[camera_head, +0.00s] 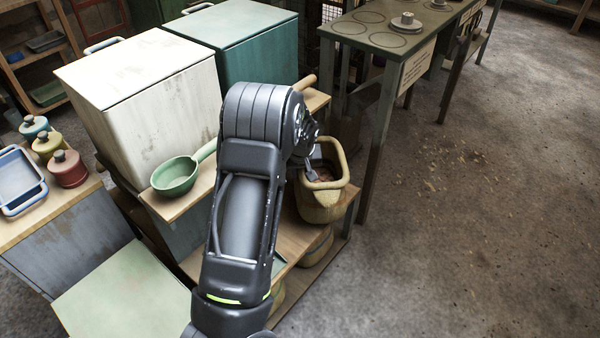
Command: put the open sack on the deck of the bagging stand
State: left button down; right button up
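The open sack (322,207) is a yellowish, boxy bag with a thick rim and something brown inside. It stands upright at the right end of a wooden shelf, right of my arm. My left gripper (311,174) is at the left part of the sack's mouth, pointing down. My own arm hides most of it, so I cannot see whether its fingers are closed on the rim. My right gripper is not in view. A flat pale green top (125,300) is at the lower left; I cannot tell whether it is the bagging stand's deck.
White (140,100) and teal (245,45) bins stand behind the shelf. A green scoop (175,177) lies on the upper ledge. More sacks (317,248) sit below. A long table with ring marks (388,40) stands at the back.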

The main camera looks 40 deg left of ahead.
pick_arm(q)
jog(key=shift+w+r, duration=0.1)
jog(key=shift+r, duration=0.05)
jog(key=c, duration=1.3)
grip_release()
jog(key=p+v, duration=0.4)
jog(key=v, duration=0.8)
